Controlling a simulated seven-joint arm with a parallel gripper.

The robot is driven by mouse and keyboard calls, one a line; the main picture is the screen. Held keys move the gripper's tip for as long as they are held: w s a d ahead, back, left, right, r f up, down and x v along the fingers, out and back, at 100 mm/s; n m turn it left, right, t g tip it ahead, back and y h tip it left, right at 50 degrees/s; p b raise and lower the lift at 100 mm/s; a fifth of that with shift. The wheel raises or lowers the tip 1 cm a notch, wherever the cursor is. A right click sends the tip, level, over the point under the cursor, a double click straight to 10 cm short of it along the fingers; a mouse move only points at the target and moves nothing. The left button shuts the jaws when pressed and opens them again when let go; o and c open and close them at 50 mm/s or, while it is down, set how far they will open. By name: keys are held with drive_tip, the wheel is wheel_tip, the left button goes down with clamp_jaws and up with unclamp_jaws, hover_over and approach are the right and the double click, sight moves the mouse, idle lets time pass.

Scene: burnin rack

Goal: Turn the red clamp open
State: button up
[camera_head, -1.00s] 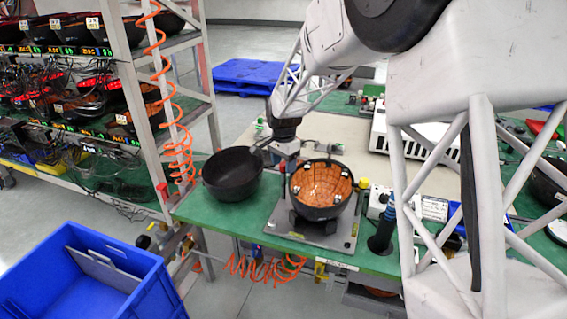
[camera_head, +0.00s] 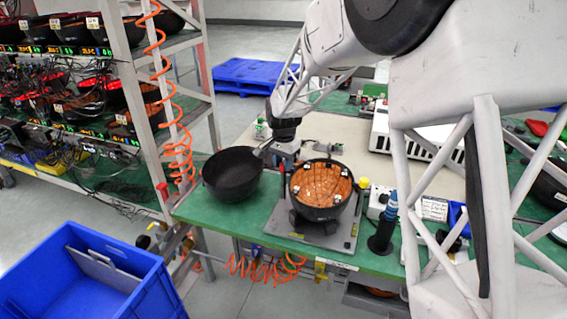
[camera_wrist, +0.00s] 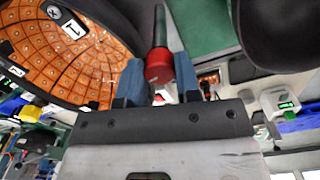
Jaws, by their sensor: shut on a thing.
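The red clamp (camera_wrist: 158,67) shows in the wrist view as a red end piece on a dark rod. It sits between the two blue fingers of my gripper (camera_wrist: 158,85), which are shut on it. In the head view my gripper (camera_head: 284,152) is low over the green bench, just behind and left of the fixture plate (camera_head: 342,234). The red clamp cannot be made out there. An orange-lined black bowl (camera_head: 320,187) sits tilted on the fixture; its inside also shows at the upper left of the wrist view (camera_wrist: 75,60).
A black bowl (camera_head: 232,176) stands left of the fixture, close to my gripper. A blue-topped dark cylinder (camera_head: 384,228) stands at the right. A blue bin (camera_head: 90,275) and a loaded rack (camera_head: 150,110) are at the left. The beige mat (camera_head: 345,140) behind is mostly clear.

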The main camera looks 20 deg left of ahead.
drive_tip(key=n, duration=0.3)
drive_tip(key=shift+n, duration=0.3)
drive_tip(key=n, duration=0.4)
drive_tip(key=shift+n, duration=0.3)
drive_tip(key=n, duration=0.6)
drive_tip(key=shift+n, duration=0.3)
drive_tip(key=o, duration=0.9)
drive_tip(key=shift+o, duration=0.2)
drive_tip(key=shift+r, duration=0.1)
drive_tip(key=shift+r, duration=3.85)
